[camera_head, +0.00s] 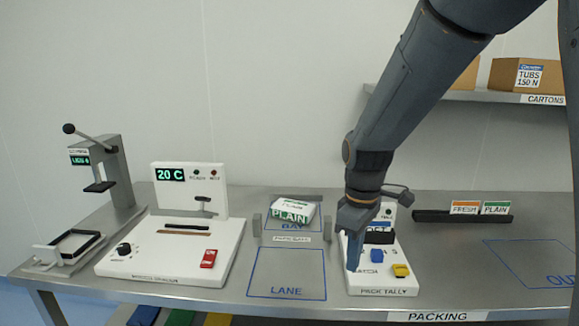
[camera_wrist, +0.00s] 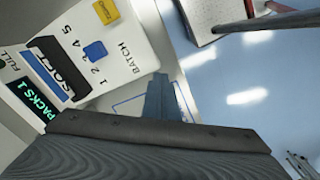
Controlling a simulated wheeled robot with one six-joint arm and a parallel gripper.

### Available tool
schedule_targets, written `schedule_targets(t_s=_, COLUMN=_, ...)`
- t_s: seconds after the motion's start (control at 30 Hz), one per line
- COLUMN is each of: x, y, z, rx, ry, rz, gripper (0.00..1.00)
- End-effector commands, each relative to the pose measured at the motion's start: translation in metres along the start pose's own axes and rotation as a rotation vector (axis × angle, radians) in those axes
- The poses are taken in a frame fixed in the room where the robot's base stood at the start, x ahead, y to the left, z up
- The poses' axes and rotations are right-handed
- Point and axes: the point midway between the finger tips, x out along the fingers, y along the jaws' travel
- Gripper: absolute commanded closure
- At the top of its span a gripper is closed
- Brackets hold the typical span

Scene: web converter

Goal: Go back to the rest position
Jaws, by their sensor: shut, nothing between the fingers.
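My gripper (camera_head: 353,262) is shut and empty, pointing down at the left side of the white pack tally box (camera_head: 407,286). Its fingers, pressed together, also show in the wrist view (camera_wrist: 158,90), beside the box (camera_wrist: 128,42). I cannot tell whether the fingertips touch the box. The box has a blue knob (camera_wrist: 95,51) near the batch numbers, a yellow button (camera_wrist: 106,11) and a green display (camera_wrist: 35,104) reading PACKS 1. My arm comes down from the upper right and hides part of the box in the head view.
A pack marked PLAIN (camera_head: 290,214) lies in the bay left of my gripper. The lane square (camera_head: 287,274) is empty. Further left stand a white machine reading 20 C (camera_head: 190,188) and a lever press (camera_head: 104,165). A carton shelf (camera_head: 470,96) hangs at upper right.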

Motion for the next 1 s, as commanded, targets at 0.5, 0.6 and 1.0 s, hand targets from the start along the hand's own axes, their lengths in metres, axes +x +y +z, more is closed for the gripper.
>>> schedule_targets(t_s=0.5, x=0.036, y=-0.066, z=0.097, rx=0.838, ry=0.061, rz=0.035, gripper=1.0)
schedule_targets(t_s=0.6, x=0.039, y=-0.065, z=0.112, rx=0.906, ry=0.067, rz=0.037, gripper=1.0)
schedule_targets(t_s=1.0, x=0.039, y=-0.066, z=0.115, rx=0.919, ry=0.068, rz=0.037, gripper=1.0)
